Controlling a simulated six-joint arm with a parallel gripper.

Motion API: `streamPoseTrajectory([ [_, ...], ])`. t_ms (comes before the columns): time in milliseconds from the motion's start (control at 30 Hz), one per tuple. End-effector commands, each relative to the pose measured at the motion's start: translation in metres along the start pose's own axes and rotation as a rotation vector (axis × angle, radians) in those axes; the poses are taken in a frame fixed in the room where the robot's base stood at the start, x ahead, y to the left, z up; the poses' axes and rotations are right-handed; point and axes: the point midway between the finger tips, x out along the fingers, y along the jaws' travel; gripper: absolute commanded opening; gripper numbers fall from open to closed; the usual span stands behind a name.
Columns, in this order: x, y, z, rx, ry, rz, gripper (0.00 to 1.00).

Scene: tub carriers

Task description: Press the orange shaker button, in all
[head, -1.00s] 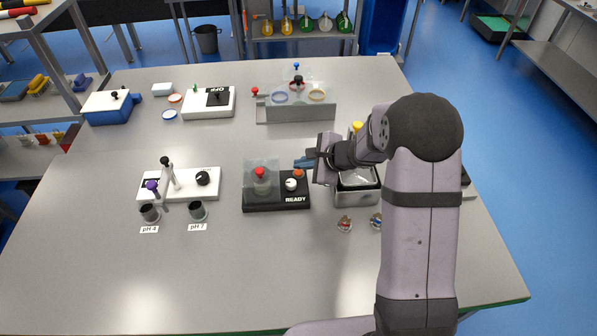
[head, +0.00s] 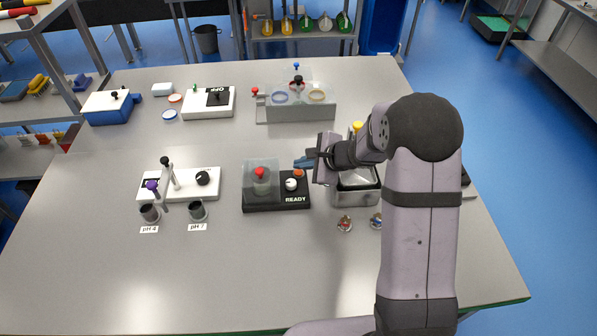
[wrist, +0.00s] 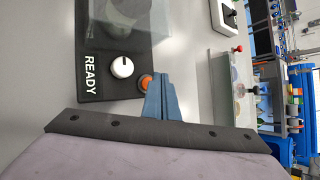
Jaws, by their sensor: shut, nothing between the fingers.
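The black shaker base (head: 262,204) with a READY label stands at the middle of the table. Its orange button (head: 298,173) is at the back right corner, beside a white knob (head: 291,184). A clear box (head: 261,164) on the base covers a vessel with a red top (head: 261,172). My gripper (head: 303,163) is shut and empty, its blue fingertips right by the orange button. In the wrist view the fingers (wrist: 162,98) lie against or just over the button's edge (wrist: 145,82); I cannot tell whether they touch it.
A metal tub (head: 358,195) stands under my arm, right of the shaker. A white pH stand (head: 205,186) with two dark cups is on the left. A grey rack (head: 300,112) stands behind.

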Motion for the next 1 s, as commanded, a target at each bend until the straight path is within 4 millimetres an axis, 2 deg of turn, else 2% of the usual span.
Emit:
streamPoseTrajectory([
  [1000,0.0065,0.0047,-0.0047,0.0,0.0,0.0,0.0],
])
